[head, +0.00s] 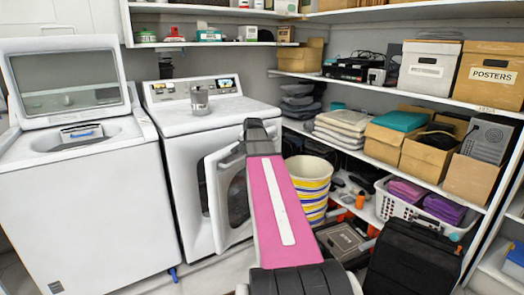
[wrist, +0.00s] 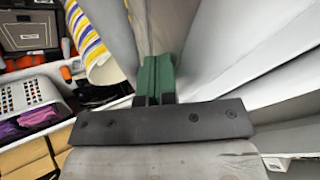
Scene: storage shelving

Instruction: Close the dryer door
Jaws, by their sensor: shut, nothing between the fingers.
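The white dryer (head: 205,122) stands in the middle of the head view. Its door (head: 214,170) is partly open and stands out from the front, with a dark gap at its left. My pink-sided arm reaches in front of the door's right part and hides some of it. My gripper does not show in the head view. In the wrist view, my gripper (wrist: 156,78) has its green fingers together with nothing between them. Pale panels (wrist: 235,45) lie just right of the fingers; I cannot tell whether they touch.
A white top-loading washer (head: 85,210) with its lid up stands left. A striped bin (head: 309,180), a laundry basket (head: 398,207) and a black case (head: 412,262) crowd the right. Loaded shelves line the right wall.

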